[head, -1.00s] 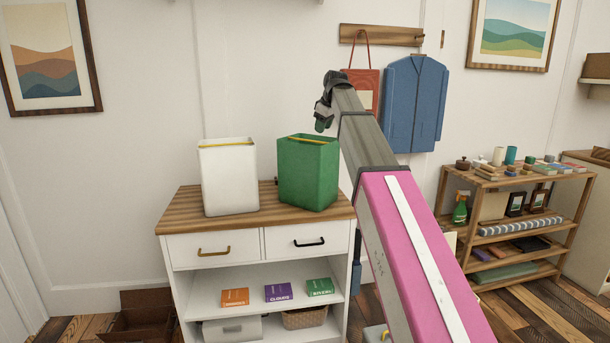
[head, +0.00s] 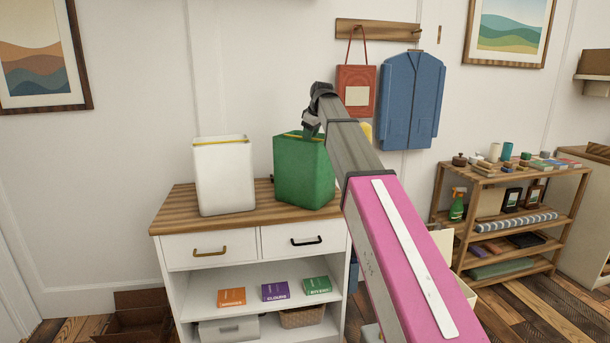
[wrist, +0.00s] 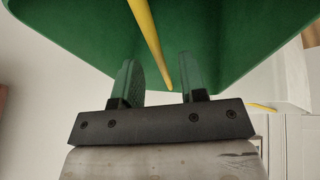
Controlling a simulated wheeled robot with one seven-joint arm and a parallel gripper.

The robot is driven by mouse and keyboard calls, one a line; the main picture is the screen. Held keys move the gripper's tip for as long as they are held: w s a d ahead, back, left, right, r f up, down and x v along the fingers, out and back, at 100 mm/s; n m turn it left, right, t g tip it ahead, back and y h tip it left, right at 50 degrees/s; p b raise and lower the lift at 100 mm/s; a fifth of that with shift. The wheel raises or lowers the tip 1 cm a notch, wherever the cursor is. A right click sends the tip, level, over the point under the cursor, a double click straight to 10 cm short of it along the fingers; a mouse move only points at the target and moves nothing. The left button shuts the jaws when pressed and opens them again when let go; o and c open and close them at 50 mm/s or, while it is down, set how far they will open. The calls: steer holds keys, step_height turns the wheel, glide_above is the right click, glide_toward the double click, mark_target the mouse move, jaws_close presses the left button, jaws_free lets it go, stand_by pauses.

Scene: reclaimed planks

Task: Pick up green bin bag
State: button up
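The green bin bag (head: 303,175) stands upright on the wooden top of a white cabinet, with a yellow strip along its top. My gripper (head: 310,130) is at its upper rim, pointing down. In the wrist view, the green bag (wrist: 235,35) fills the upper part of the picture. The two fingers of my gripper (wrist: 160,75) are apart, and the yellow strip (wrist: 150,40) runs between them. Whether the fingers touch the bag cannot be told.
A white bin bag (head: 224,177) with a yellow strip stands just left of the green one on the cabinet (head: 172,215). Small boxes (head: 275,291) lie on its shelf. A red bag (head: 357,92) and blue jacket (head: 411,100) hang behind. A wooden rack (head: 545,230) stands at the right.

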steer(key=shift+x, duration=1.45)
steer(key=shift+f, duration=0.25)
jaws_close()
